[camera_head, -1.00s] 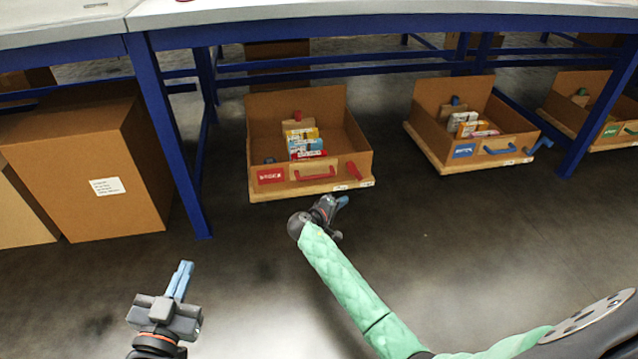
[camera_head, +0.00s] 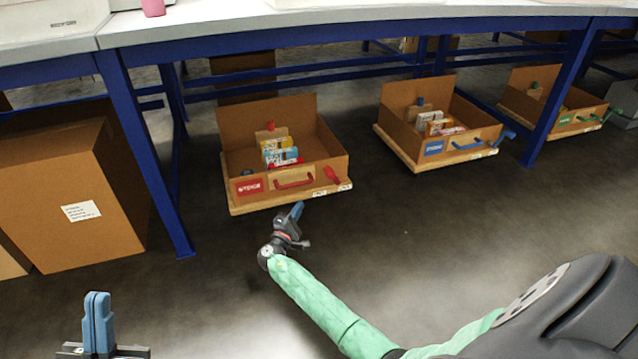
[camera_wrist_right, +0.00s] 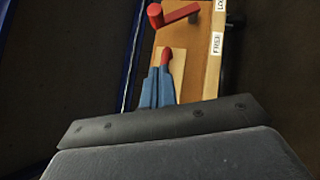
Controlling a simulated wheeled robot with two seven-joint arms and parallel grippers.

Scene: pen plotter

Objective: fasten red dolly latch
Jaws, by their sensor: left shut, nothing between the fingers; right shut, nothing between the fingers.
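The red dolly (camera_head: 240,208) carries an open cardboard box under the table. On its front are a red handle (camera_head: 294,183) and, right of it, the red latch (camera_head: 331,174). My right gripper (camera_head: 297,208) is shut and empty, in front of the dolly. In the right wrist view its blue fingertips (camera_wrist_right: 158,75) overlap the red handle (camera_wrist_right: 167,55); I cannot tell if they touch. The red latch (camera_wrist_right: 178,14) shows above there, by a FREE label (camera_wrist_right: 216,45) and a partly cut-off label. My left gripper (camera_head: 97,298) is shut and empty, low at the left.
A blue dolly (camera_head: 415,162) and a green dolly (camera_head: 540,128) stand further right. Blue table legs (camera_head: 150,175) and a large cardboard box (camera_head: 65,190) are at the left. The floor (camera_head: 430,250) in front of the dollies is clear.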

